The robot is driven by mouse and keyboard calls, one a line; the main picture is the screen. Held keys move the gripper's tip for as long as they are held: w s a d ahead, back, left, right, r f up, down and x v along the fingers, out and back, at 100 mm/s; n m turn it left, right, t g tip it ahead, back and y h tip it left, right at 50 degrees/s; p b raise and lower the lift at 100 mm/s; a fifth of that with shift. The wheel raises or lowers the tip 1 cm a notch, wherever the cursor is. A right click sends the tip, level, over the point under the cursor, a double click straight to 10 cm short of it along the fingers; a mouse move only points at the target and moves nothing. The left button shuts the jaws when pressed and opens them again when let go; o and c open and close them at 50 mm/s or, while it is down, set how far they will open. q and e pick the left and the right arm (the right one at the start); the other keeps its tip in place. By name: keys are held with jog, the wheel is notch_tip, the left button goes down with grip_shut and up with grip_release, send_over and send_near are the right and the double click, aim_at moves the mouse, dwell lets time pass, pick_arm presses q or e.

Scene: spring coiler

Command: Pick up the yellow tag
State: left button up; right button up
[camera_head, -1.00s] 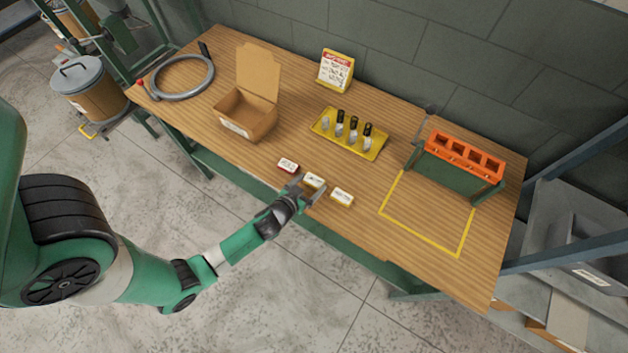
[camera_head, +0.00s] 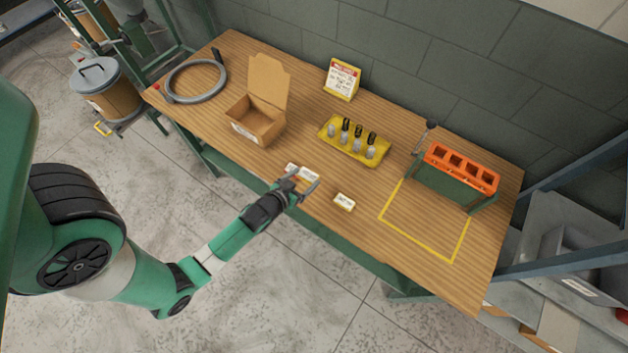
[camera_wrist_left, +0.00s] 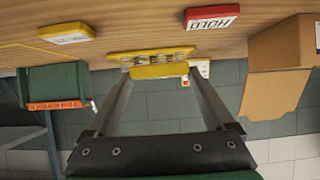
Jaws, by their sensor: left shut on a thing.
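My left gripper (camera_head: 301,183) is at the front edge of the wooden bench, its fingers closed on a yellow tag (camera_wrist_left: 159,71). In the left wrist view the tag spans between the two fingertips (camera_wrist_left: 160,78), edge-on, so its face is hidden. In the head view its pale face (camera_head: 310,174) shows just beyond the fingers. A red tag marked HOLD (camera_wrist_left: 212,17) lies on the bench beside it; the head view shows it partly overlapped. Another yellow-edged tag with a white face (camera_head: 344,201) lies to the right. My right gripper is not in view.
A yellow tray (camera_head: 333,148) with several springs stands behind the tags. An open cardboard box (camera_head: 257,125) is at left, a grey hose coil (camera_head: 195,82) beyond it. An orange-topped rack (camera_head: 461,170) stands at right, behind a yellow outlined, empty area.

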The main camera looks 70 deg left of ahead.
aim_at(297, 174)
pick_arm(q)
jog(key=r, duration=0.1)
jog(key=s+r, duration=0.1)
jog(key=a+r+p, duration=0.1)
jog(key=shift+s+r, duration=0.15)
jog(key=shift+s, duration=0.25)
jog(key=s+a+r+b, duration=0.2)
jog(key=s+a+b, duration=0.1)
jog(key=s, duration=0.4)
jog(key=shift+s+a+r, duration=0.25)
jog(key=shift+s+r, duration=0.1)
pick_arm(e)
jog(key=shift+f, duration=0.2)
